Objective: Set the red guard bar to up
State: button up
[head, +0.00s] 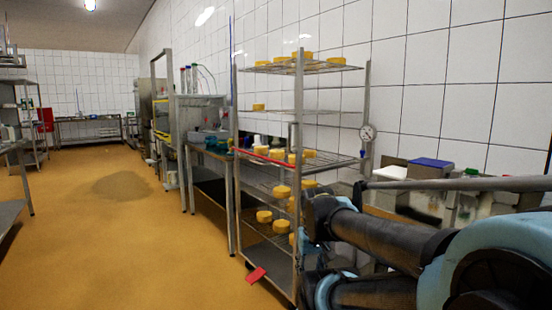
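A thin red bar (262,157), which looks like the guard bar, runs across the front of the metal rack (298,110) at the height of a middle shelf. It lies along the shelf edge, roughly level, between the rack's front posts. Its pivot is too small to make out. My arm, black and light blue, fills the lower right and hides part of the rack's right side. My gripper is not in view, so its state and its distance from the bar cannot be seen.
The rack holds several yellow cheeses (264,216) on its shelves. A red flat piece (256,274) sticks out low at the rack's front. A steel table (208,151) stands left of the rack, and a blue-lidded box (431,163) is at right. The yellow floor (110,235) at left is mostly clear.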

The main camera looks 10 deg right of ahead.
aim_at(256, 156)
jog(key=k, duration=1.2)
jog(key=u, duration=0.55)
jog(key=i, duration=1)
jog(key=u, duration=0.5)
jog(key=i, duration=2.2)
jog(key=z, duration=1.1)
jog(key=i, duration=0.8)
jog(key=z, duration=0.8)
jog(key=i, duration=0.35)
jog(key=z, duration=0.15)
